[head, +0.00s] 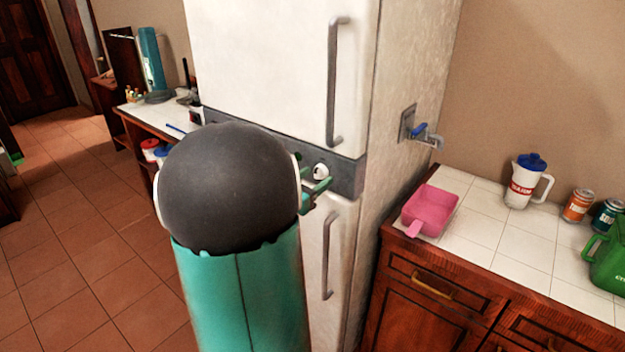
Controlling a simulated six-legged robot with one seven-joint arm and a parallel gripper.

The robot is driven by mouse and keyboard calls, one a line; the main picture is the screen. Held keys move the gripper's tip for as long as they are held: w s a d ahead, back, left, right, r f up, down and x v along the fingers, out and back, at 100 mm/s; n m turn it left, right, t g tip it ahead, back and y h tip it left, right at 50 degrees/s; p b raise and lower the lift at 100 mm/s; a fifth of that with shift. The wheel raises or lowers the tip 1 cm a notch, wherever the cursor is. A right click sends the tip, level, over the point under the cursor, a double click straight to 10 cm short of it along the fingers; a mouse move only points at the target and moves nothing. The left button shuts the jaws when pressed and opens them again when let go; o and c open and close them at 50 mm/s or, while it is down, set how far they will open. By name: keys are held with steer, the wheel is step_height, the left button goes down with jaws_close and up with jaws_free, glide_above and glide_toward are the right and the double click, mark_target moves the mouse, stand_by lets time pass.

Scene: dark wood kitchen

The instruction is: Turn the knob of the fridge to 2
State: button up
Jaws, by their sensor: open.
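The fridge (270,55) is tall and white, with a grey handle on its upper door and another on its lower door. A dark strip (345,176) runs between the two doors. A small white round knob (321,170) sits on this strip. My gripper (322,187) shows as green fingers just below and in front of the knob. It is open, and I cannot tell whether it touches the knob. My dark and teal arm hides the left part of the strip and much of the lower door. The number the knob points to is too small to read.
Right of the fridge, a tiled counter (478,212) bears a pink scoop (430,208), a white jug with a blue lid (527,182), two cans and a green container (608,255). A tap (425,135) is on the fridge's side. Tiled floor lies free at left.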

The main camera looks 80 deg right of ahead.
steer(key=shift+c, duration=0.2)
steer(key=c, duration=0.9)
steer(key=shift+m, duration=0.3)
steer(key=m, duration=0.4)
steer(key=shift+w, duration=0.15)
steer(key=m, duration=1.5)
steer(key=shift+w+d+r, duration=0.1)
steer(key=shift+w+r, duration=0.05)
steer(key=shift+r, duration=0.1)
